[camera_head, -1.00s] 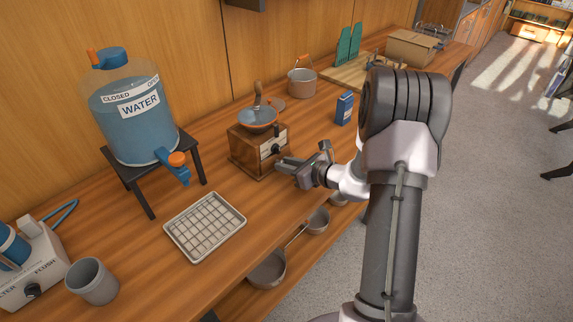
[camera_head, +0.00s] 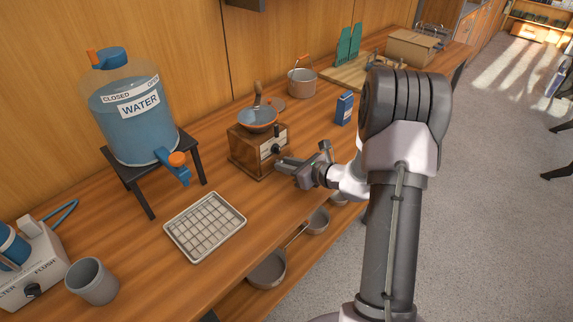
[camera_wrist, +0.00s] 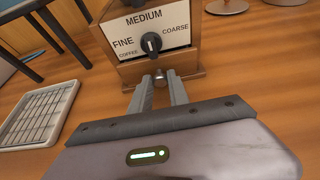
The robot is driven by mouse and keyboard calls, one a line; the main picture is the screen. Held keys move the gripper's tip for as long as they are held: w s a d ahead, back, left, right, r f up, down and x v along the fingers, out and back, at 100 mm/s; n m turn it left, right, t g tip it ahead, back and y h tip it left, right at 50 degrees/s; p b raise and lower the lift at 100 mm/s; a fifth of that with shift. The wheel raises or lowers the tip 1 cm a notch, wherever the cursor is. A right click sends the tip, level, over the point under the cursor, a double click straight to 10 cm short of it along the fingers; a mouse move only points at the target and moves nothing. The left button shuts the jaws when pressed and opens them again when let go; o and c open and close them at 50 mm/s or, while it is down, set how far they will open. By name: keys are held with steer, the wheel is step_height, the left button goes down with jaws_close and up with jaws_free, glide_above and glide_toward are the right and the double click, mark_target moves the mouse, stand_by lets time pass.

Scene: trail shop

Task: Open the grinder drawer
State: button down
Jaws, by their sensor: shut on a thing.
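The wooden grinder (camera_head: 247,150) stands on the counter, with a blue bowl-shaped top (camera_head: 258,118) and a crank. In the wrist view its white dial plate (camera_wrist: 125,44) reads FINE, MEDIUM and COARSE around a black knob (camera_wrist: 151,43). Below the plate is the wooden drawer front (camera_wrist: 134,70) with a small round metal knob (camera_wrist: 160,77). My gripper (camera_wrist: 160,82) is shut on the drawer knob, one finger on each side; it also shows in the head view (camera_head: 281,164) in front of the grinder. I see no clear gap at the drawer.
A blue water dispenser (camera_head: 134,115) stands on a dark stand to the left. A wire-grid tray (camera_head: 168,229) lies in front of it. A blue carton (camera_head: 344,108) and metal pot (camera_head: 301,83) stand beyond the grinder. Pans (camera_head: 267,271) sit on the lower shelf.

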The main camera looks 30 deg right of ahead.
steer(key=s+d, duration=0.1)
steer(key=s, duration=0.4)
steer(key=s+d, duration=0.1)
steer(key=s, duration=0.1)
steer(key=shift+s+d+b, duration=0.15)
steer(key=shift+d+b, duration=0.15)
steer(key=c, duration=1.3)
jaws_free()
steer(key=shift+o, duration=0.2)
steer(key=p+v, duration=0.5)
steer(key=v, duration=1.2)
steer(key=shift+r, duration=0.15)
steer(key=shift+s+d, duration=0.1)
